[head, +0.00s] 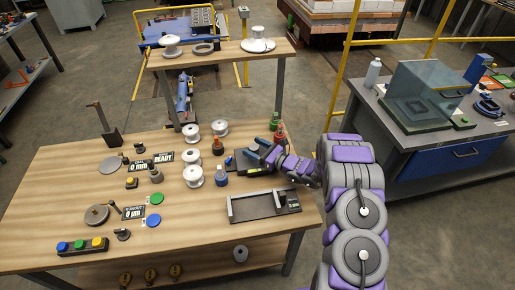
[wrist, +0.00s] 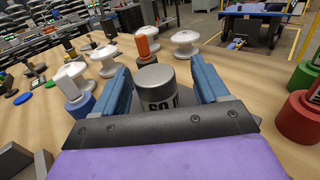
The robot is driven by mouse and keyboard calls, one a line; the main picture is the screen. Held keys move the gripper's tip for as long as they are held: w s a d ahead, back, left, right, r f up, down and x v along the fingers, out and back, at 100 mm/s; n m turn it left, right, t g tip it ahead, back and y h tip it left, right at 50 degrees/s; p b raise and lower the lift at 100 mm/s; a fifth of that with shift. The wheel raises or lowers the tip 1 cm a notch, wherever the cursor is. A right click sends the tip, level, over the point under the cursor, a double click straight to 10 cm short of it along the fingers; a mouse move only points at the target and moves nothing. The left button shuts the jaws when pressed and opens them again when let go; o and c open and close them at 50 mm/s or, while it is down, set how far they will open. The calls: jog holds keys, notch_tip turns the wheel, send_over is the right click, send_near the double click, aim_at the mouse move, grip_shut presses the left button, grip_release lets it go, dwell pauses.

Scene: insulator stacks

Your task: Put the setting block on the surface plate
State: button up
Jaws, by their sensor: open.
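A grey cylinder with a dark number label, apparently the setting block (wrist: 157,88), stands upright between the blue jaws of my gripper (wrist: 160,82) in the wrist view. The jaws are open, one on each side, with a visible gap on the right. I cannot tell for certain which item is the surface plate; a flat grey round disc (head: 110,165) lies by the "0 mm" display on the left half.
White spools (head: 193,175) and blue- and orange-marked pieces stand left of my gripper. A dark tray with pale rails (head: 262,217) lies in front.

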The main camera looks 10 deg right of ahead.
jog(key=shift+a, duration=0.15)
jog(key=p+v, duration=0.2)
jog(key=v, duration=0.9)
jog(key=shift+w+d+r, duration=0.1)
jog(key=shift+d+r, duration=0.05)
jog(key=shift+d, duration=0.15)
jog(key=shift+s+p, duration=0.35)
jog(key=shift+s, duration=0.05)
jog(key=s+a+r+n+g, duration=1.4)
jog(key=s+a+r+n, duration=0.1)
jog(key=s+a+r, duration=0.3)
jog(key=s+d+r+n+g+h, duration=0.1)
jog(key=s+r+n+h, duration=0.2)
jog(key=s, duration=0.5)
jog(key=s+r+n+g+h, duration=0.1)
jog(key=s+n+g+h, duration=0.2)
jog(key=s, duration=0.5)
jog(key=s+d+r+n+t+h, duration=0.2)
jog(key=s+d+n+h, duration=0.4)
jog(key=s+d, duration=0.4)
jog(key=shift+r+t+h, duration=0.25)
jog(key=shift+t+h, duration=0.15)
jog(key=shift+t, duration=0.3)
jog(key=shift+s, duration=0.1)
